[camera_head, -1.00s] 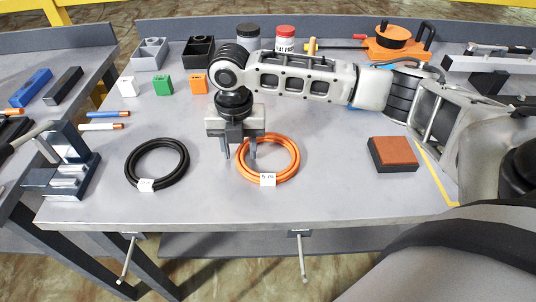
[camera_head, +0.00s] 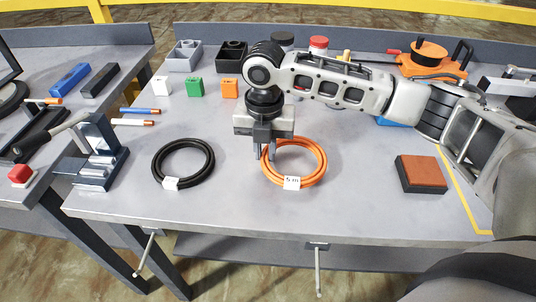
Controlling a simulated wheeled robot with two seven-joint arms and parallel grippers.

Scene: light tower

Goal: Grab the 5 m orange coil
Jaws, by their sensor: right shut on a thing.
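The orange coil (camera_head: 322,165) lies on the grey table, with a white tag (camera_head: 291,183) at its near edge that reads about "5 m". My right gripper (camera_head: 264,155) points down at the coil's left side. Its fingers are shut on the coil's left strand, one finger outside the ring and one inside. The coil appears to be still resting on the table. A black coil (camera_head: 212,160) with its own white tag lies to the left, apart from the gripper. My left gripper is not in view.
A sanding block (camera_head: 420,172) lies to the right of the orange coil. White, green and orange blocks (camera_head: 195,87) and two bins stand behind, with jars further back. A metal vise-like fixture (camera_head: 95,160) stands at the left. The table front between coils and edge is clear.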

